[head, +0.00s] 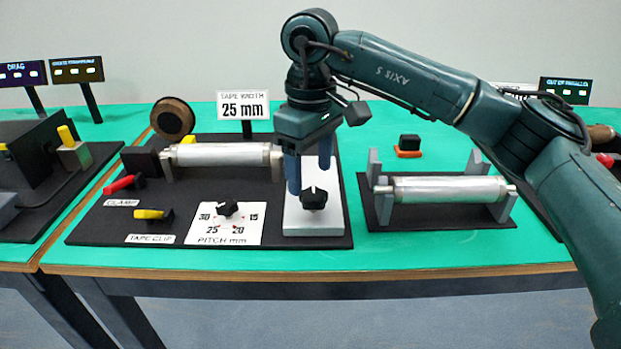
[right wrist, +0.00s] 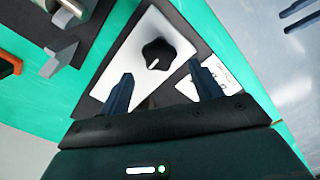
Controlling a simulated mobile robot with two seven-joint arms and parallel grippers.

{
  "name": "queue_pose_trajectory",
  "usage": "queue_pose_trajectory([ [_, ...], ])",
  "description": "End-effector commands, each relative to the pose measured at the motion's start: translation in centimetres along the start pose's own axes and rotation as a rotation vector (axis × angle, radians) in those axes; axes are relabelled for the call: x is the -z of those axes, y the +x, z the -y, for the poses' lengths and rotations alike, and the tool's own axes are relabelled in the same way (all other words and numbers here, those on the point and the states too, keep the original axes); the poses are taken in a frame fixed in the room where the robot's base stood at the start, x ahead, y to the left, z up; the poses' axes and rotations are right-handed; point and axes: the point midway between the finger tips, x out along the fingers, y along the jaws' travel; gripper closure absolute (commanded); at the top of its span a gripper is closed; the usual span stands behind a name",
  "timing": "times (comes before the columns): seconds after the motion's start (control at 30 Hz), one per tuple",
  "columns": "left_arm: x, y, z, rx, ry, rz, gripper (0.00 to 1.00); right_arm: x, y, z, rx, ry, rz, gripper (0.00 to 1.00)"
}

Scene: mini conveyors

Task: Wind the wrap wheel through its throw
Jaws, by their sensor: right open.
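A black lobed knob (head: 314,199), which looks like the wrap wheel, sits on top of a pale metal block (head: 313,228) at the right end of the dark station base. In the right wrist view the knob (right wrist: 158,53) shows whole, with a white pointer mark. My right gripper (head: 309,178) points down over the block, just above and behind the knob in the head view. Its fingers are apart and empty; the right wrist view shows the knob beyond the fingertips (right wrist: 162,76), not clasped. My left gripper is not in view.
Left of the block are the pitch dial (head: 228,209), a roller (head: 222,155), a red clamp handle (head: 121,184), a yellow tape clip handle (head: 150,214) and a "25 mm" sign (head: 244,105). A second roller (head: 447,189) stands right. Green tabletop is clear between the stations.

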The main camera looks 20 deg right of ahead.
Motion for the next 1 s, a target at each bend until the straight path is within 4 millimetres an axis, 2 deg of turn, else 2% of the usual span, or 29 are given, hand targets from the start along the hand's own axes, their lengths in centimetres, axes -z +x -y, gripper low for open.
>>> queue_pose_trajectory([
  [0.03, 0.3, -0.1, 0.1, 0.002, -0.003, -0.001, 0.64, 0.1, -1.5, 0.0, -0.003, 0.000, -0.004, 0.36],
  [0.2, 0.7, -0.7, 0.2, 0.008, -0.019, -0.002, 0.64, 0.1, -5.4, 0.0, -0.002, 0.000, -0.004, 0.36],
  [0.4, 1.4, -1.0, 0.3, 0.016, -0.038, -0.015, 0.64, 0.0, -8.5, 0.0, -0.002, 0.000, -0.001, 0.36],
  [0.6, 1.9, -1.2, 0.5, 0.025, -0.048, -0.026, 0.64, 0.0, -9.6, 0.0, 0.000, -0.001, 0.000, 0.36],
  [1.0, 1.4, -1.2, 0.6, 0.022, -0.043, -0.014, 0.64, 0.0, -9.6, 0.0, 0.000, -0.002, 0.000, 0.36],
])
